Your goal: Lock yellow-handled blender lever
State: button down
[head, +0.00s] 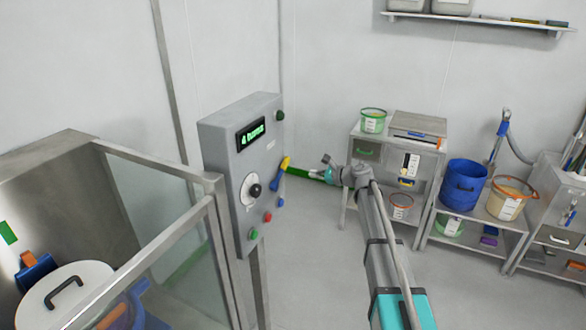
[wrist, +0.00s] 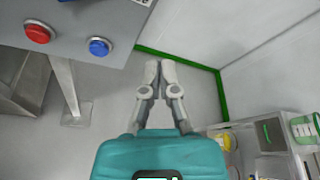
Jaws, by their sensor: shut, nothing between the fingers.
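The lever (head: 285,164) has a yellow handle and a blue lower part. It stands tilted on the right side of the grey control panel (head: 221,160) in the head view. I cannot make out the lever in the wrist view, where only a corner of the panel (wrist: 85,25) shows at the upper left. My gripper (wrist: 160,66) is shut and empty, its fingertips together over the floor. In the head view my gripper (head: 320,175) is to the right of the lever, small and partly unclear, and looks apart from it.
The panel carries a display (head: 250,134), a black knob (head: 255,190) and several coloured buttons. A glass-walled enclosure (head: 165,195) stands to its left. Shelving with a blue bin (head: 462,186) and buckets stands at the right. Open floor (head: 325,270) lies between.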

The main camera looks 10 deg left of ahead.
aim_at(281, 173)
jog(key=shift+a, duration=0.1)
dwell(0.3)
jog(key=w+a, duration=0.2)
jog(key=a, duration=0.6)
jog(key=shift+w+a+r+p, duration=0.3)
jog(key=shift+w+a, duration=0.1)
dwell(0.4)
